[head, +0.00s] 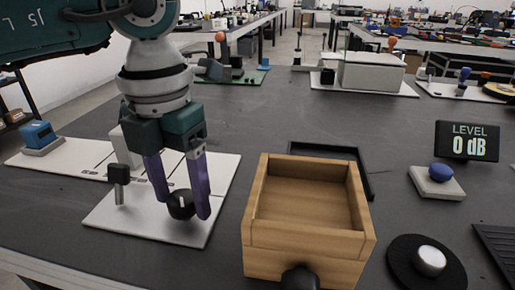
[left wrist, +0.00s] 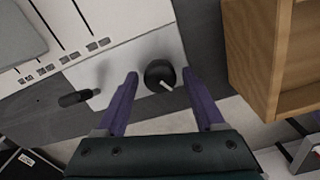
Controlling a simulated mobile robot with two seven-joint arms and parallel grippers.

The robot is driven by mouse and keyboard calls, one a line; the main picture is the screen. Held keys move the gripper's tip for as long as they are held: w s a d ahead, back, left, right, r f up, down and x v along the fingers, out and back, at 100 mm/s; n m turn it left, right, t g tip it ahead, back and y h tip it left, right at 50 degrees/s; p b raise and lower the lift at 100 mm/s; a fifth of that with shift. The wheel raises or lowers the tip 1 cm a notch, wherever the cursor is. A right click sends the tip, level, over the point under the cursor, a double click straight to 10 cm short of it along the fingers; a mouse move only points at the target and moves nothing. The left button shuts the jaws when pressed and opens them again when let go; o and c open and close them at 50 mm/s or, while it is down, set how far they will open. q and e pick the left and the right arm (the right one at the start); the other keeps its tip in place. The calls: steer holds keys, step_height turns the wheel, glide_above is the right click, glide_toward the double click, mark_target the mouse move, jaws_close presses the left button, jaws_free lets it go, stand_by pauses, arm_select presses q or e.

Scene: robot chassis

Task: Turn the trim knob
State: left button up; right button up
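A round black knob with a white pointer line (head: 180,205) sits on a white panel (head: 150,226) at the left of the table. In the left wrist view the knob (left wrist: 159,73) lies between my fingertips, its pointer towards the lower right. My left gripper (head: 184,208) points down at it with purple fingers, one on each side. The gripper (left wrist: 160,77) is open, with a visible gap on both sides of the knob. No label on the knob is readable. My right gripper is out of view.
A black-topped lever (head: 119,178) stands on the panel left of the fingers. An open wooden drawer box (head: 305,240) is close on the right. Farther right are a blue knob (head: 441,173), a display reading "LEVEL 0 dB" (head: 467,141) and a silver dial (head: 429,260).

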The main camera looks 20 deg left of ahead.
arm_select(q)
jaws_close()
stand_by(0.3)
steer(key=shift+m, duration=0.3)
steer(key=m+b, duration=0.1)
steer(key=m, duration=0.2)
steer(key=shift+m, duration=0.3)
steer(key=m+b, duration=0.1)
steer(key=m, duration=0.2)
steer(key=shift+m+b, duration=0.3)
steer(key=shift+b, duration=0.1)
steer(key=m+b, duration=0.1)
steer(key=m, duration=0.2)
steer(key=shift+f+m, duration=0.1)
steer(key=shift+m, duration=0.2)
steer(key=shift+m+b, duration=0.8)
steer(key=shift+m, duration=0.9)
